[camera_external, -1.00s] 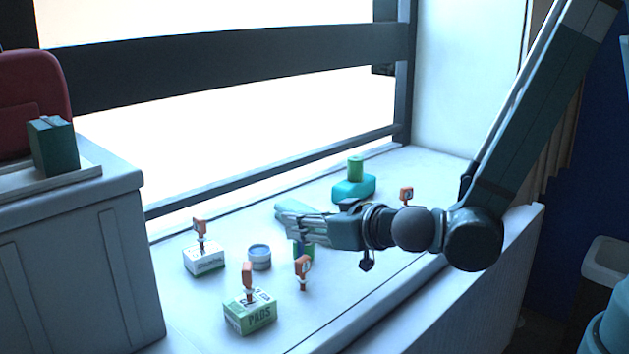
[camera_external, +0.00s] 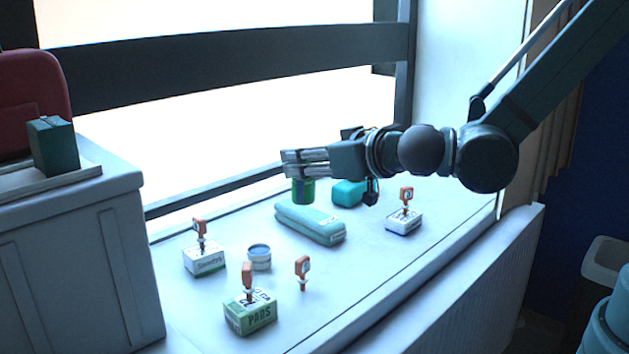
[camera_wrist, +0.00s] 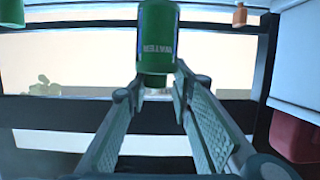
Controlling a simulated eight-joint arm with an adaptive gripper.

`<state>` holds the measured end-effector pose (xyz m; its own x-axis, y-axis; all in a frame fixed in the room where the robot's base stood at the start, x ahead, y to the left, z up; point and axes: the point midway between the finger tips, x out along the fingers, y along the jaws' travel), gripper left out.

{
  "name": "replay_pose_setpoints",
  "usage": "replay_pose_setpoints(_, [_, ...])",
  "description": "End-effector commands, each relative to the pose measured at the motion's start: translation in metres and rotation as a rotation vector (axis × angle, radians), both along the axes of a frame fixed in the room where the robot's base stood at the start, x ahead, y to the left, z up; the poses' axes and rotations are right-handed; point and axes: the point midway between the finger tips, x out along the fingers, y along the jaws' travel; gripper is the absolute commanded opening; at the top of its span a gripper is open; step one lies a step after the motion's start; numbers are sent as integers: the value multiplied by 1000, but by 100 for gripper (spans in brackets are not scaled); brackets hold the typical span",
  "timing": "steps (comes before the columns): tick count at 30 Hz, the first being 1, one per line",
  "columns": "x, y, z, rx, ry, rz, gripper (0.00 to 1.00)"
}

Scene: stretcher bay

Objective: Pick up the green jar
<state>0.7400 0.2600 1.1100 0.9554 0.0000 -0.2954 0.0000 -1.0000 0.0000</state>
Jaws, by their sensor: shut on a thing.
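The green jar (camera_external: 303,190) has a dark band or label and shows just below my gripper (camera_external: 290,163) in the external view. My gripper is shut on it and holds it above the white counter (camera_external: 370,265). In the wrist view the green jar (camera_wrist: 158,45), with pale lettering, sits at the tips of my gripper's two fingers (camera_wrist: 156,88). My gripper hides part of the jar in the external view.
A teal folded pack (camera_external: 310,224) lies below my gripper, beside a rounded teal thing (camera_external: 348,193). Small boxes with orange-topped items stand around: white (camera_external: 204,260), green (camera_external: 250,315) and white-blue (camera_external: 404,222). A small tin (camera_external: 259,257) stands between them. A dark window rail runs behind.

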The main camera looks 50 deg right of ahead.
Motion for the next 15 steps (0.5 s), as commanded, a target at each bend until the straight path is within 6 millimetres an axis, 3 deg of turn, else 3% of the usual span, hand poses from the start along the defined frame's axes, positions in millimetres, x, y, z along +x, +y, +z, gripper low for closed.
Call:
replay_pose_setpoints(3, [0,0,26,0,0,0,0])
replay_pose_setpoints(15, [0,0,94,0,0,0,0])
